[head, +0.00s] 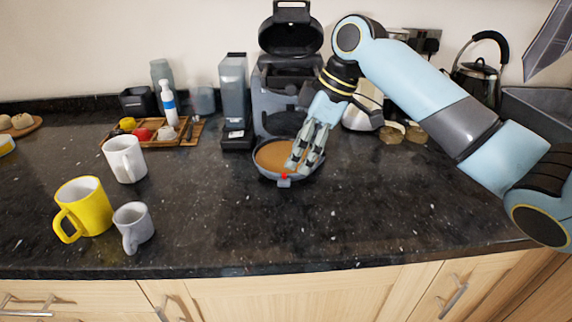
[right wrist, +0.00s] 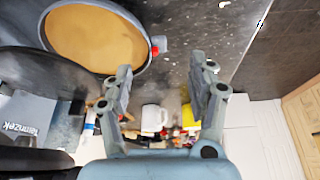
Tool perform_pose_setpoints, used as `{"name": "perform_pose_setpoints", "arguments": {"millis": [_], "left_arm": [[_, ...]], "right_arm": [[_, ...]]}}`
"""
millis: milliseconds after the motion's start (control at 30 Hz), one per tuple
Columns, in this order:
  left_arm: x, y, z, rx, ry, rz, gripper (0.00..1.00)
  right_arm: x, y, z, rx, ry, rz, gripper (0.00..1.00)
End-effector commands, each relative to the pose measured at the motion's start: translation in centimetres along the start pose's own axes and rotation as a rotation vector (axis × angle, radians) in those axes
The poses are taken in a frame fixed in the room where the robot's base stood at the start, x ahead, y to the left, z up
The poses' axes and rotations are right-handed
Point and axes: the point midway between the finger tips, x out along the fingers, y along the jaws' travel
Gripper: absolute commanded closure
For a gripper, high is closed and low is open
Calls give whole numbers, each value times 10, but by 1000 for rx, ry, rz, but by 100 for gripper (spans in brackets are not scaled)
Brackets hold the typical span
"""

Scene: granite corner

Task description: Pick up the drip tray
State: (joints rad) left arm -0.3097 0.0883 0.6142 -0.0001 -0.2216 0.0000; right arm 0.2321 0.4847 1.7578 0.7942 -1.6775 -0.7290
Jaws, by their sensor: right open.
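The drip tray (head: 264,173) appears to be the round, dark-rimmed pan with a flat brown surface inside, on the granite counter in front of the coffee machine (head: 290,85). A small red and grey piece (head: 284,180) sits on its front rim. My right gripper (head: 298,166) reaches down over the right part of the tray in the head view, covering some of it. In the right wrist view my right gripper (right wrist: 160,85) is open and empty, and the tray (right wrist: 146,66) lies up and left, not between the fingers. My left gripper is not in view.
A white mug (head: 126,160), a yellow mug (head: 82,205) and a grey mug (head: 134,226) stand at left. A tall grinder-like device (head: 235,100) stands left of the coffee machine. A kettle (head: 477,78) is back right. Counter in front of the tray is clear.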

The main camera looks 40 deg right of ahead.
Motion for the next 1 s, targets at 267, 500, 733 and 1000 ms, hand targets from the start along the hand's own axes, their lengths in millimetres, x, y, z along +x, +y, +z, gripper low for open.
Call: {"name": "perform_pose_setpoints", "arguments": {"millis": [267,500,733,1000], "left_arm": [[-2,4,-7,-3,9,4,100],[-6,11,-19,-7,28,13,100],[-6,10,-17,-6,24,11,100],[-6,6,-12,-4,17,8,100]], "right_arm": [[28,1,-1,3,0,-2,42],[64,4,-3,3,-1,-1,42],[72,4,-2,1,-2,1,42],[72,4,-2,1,-2,1,66]]}}
